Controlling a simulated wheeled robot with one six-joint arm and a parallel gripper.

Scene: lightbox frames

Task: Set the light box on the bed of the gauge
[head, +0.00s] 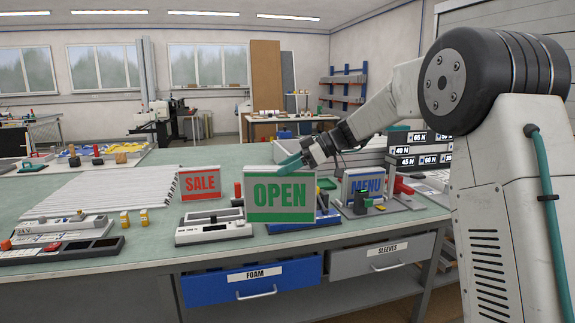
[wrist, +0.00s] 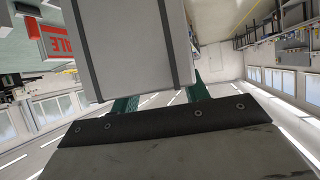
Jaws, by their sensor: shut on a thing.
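The light box (head: 281,196) with a green "OPEN" face and green frame is upright in the head view, above the front part of the bench. My gripper (head: 290,163) has teal fingers shut on its top edge. In the wrist view the fingers (wrist: 161,98) lie against the plain grey body of the light box (wrist: 130,45). A low white device with a small display (head: 214,228), which may be the gauge, stands left of the light box. A blue device (head: 326,219) is partly hidden behind it. I cannot tell whether the light box touches anything below.
A red "SALE" sign (head: 200,184) stands behind left. A blue "MENU" sign (head: 366,184) stands at right among small fixtures. White slats (head: 115,192) cover the left-middle bench.

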